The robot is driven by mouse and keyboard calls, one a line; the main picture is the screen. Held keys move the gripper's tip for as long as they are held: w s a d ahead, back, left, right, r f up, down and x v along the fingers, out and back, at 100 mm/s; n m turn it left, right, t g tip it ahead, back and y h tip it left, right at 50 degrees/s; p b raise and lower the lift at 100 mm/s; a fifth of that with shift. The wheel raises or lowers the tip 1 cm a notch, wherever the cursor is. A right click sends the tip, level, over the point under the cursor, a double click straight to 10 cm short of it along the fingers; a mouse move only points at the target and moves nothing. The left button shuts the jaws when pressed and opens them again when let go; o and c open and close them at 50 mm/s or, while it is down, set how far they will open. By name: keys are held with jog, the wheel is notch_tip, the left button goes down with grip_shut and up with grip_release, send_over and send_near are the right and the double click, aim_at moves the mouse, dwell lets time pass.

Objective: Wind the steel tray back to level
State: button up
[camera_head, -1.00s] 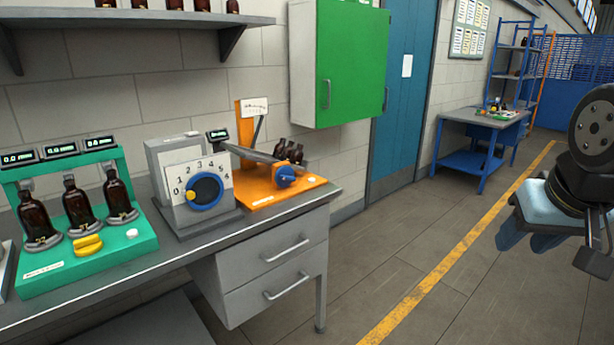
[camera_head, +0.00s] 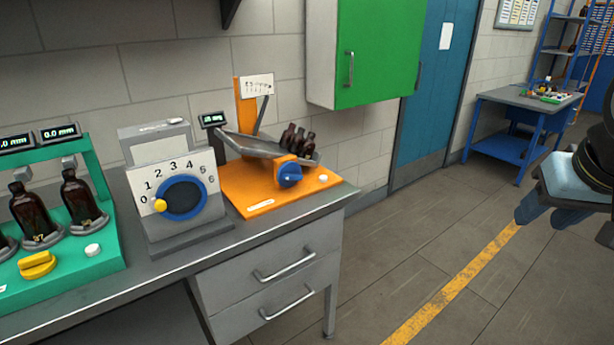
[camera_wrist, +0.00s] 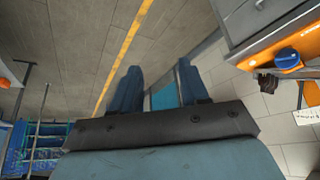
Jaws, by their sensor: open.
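The steel tray (camera_head: 250,146) sits on an orange tilt stand (camera_head: 250,186) at the bench's right end. It slopes down to the right, with small dark bottles (camera_head: 298,138) grouped at its low end. A blue knob (camera_head: 289,176) is on the stand's front. A small display (camera_head: 212,119) stands by the tray's high end; its figure is too small to read surely. My gripper (camera_head: 543,210) is at the right edge, well away from the stand. In the wrist view, my gripper (camera_wrist: 160,86) is open and empty, and the blue knob (camera_wrist: 287,57) shows at upper right.
A grey dial box (camera_head: 180,190) with a blue wheel and yellow knob stands left of the stand. A green rig (camera_head: 105,262) with amber bottles is farther left. A green cabinet (camera_head: 375,55) hangs above. The floor (camera_head: 420,250) right of the bench is clear.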

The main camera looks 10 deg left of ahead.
jog(key=w+a+f+m+t, duration=0.1)
jog(key=w+a+f, duration=0.15)
jog(key=w, duration=0.55)
jog(key=w+a+f+m+t, duration=0.15)
jog(key=w+a, duration=0.25)
jog(key=w, duration=0.4)
jog(key=m+t+y, duration=0.4)
jog(key=m+y, duration=0.6)
jog(key=y, duration=0.4)
send_near(295, 179)
jog(key=shift+n+g, duration=0.25)
jog(key=x, duration=0.9)
jog(key=shift+w+r, duration=0.15)
